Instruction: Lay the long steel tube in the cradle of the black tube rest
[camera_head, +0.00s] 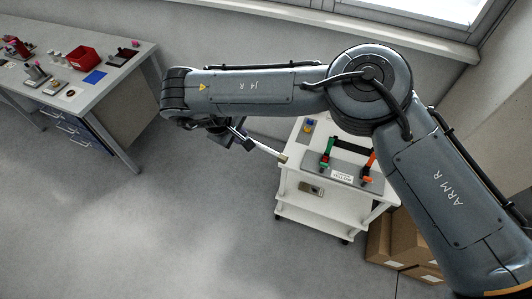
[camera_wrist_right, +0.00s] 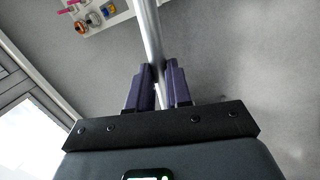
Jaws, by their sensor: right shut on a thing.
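The long steel tube (camera_head: 268,150) is held in the air by my right gripper (camera_head: 222,136), left of the white cart. Its far end points down and right, by the cart's left edge in the picture. In the right wrist view the tube (camera_wrist_right: 149,35) passes between the shut fingers of the right gripper (camera_wrist_right: 159,88). On the cart top, a black bar (camera_head: 351,147) stands by a green upright and an orange upright; I cannot tell whether it is the black tube rest, and no cradle shows clearly. My left gripper is not in view.
The white cart (camera_head: 318,212) also carries a small blue and yellow item (camera_head: 308,126). A grey workbench (camera_head: 112,84) with a red bin (camera_head: 82,57) and several small parts stands at left. Cardboard boxes (camera_head: 405,240) sit right of the cart. Open floor lies between bench and cart.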

